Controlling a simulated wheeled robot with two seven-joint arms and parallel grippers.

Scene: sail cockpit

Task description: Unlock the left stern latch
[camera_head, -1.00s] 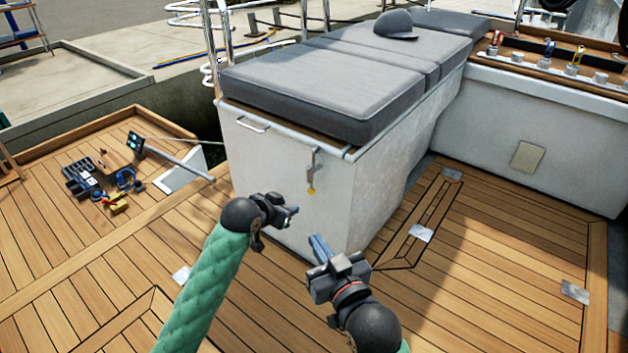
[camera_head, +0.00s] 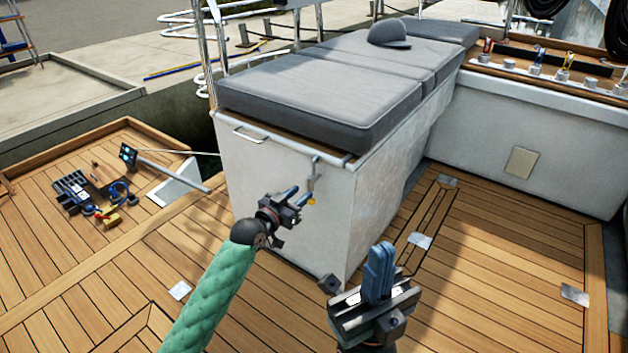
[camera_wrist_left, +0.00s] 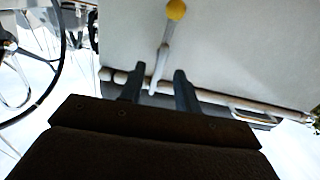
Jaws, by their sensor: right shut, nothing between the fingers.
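The latch (camera_head: 312,181) is a slim metal lever with a yellow tip. It hangs on the end face of the white locker, just below the rail and close to its corner. In the left wrist view the latch (camera_wrist_left: 163,48) appears upside down, with its yellow knob at the top. My left gripper (camera_head: 301,196) is beside the lower part of the latch in the head view. In the left wrist view its two fingers are apart, with the lever in the gap between them; contact cannot be told. My right gripper (camera_head: 379,255) is shut and empty, pointing up in front of the locker.
The white locker (camera_head: 260,205) carries a grey cushion (camera_head: 315,95) with a cap on it. A handle (camera_head: 249,135) sits left of the latch. Tools (camera_head: 90,195) lie on the far-left deck. The wooden deck at right (camera_head: 500,250) is clear.

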